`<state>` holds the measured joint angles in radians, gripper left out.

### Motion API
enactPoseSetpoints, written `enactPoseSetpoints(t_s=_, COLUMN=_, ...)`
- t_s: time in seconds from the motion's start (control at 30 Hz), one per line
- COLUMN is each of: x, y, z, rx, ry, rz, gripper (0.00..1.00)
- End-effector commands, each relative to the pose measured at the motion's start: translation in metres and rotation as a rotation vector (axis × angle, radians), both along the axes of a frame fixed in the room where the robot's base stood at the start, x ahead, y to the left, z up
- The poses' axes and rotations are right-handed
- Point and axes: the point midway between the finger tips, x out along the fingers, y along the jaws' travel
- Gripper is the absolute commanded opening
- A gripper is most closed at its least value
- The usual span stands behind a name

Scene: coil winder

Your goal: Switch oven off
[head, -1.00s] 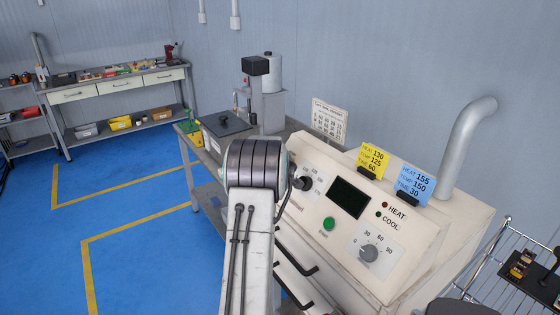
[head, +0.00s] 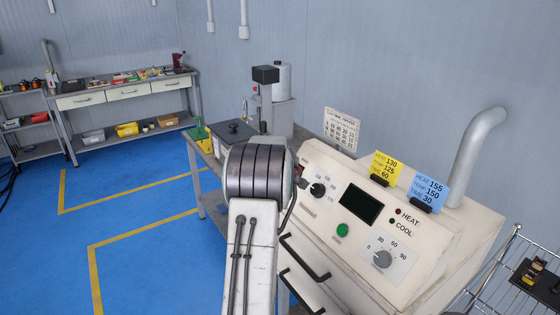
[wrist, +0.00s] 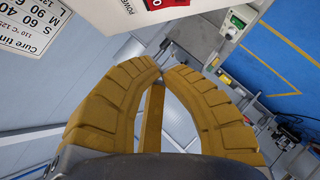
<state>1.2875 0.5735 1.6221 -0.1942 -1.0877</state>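The oven is the cream machine (head: 325,245) at the right in the head view, with a sloping control panel. The panel has a dark display, a green button (head: 342,230), a black dial (head: 317,190) at its left and a timer knob (head: 382,258). In the wrist view, a red power switch (wrist: 165,3) marked POWER is cut by the top edge, on a white face. My gripper (wrist: 163,68) has yellow-brown fingers with tips together and nothing visible between them. It is below the switch in that picture and apart from it. My arm mostly hides the gripper in the head view.
Yellow (head: 380,167) and blue (head: 428,190) setting cards stand on the oven's top edge. A side table with a press (head: 266,75) is behind my arm. A wire rack (head: 490,270) stands at the right. Blue floor is free at the left.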

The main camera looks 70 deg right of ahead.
Motion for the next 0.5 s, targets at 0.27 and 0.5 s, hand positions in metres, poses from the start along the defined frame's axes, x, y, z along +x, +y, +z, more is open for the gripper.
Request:
enactPoseSetpoints(t_s=0.27, x=-0.012, y=0.034, z=0.018, rx=-0.002, ry=0.001, rz=-0.003, gripper=0.0)
enactPoseSetpoints(t_s=0.5, x=-0.019, y=0.055, z=0.027, rx=-0.002, ry=0.002, rz=-0.005, gripper=0.0)
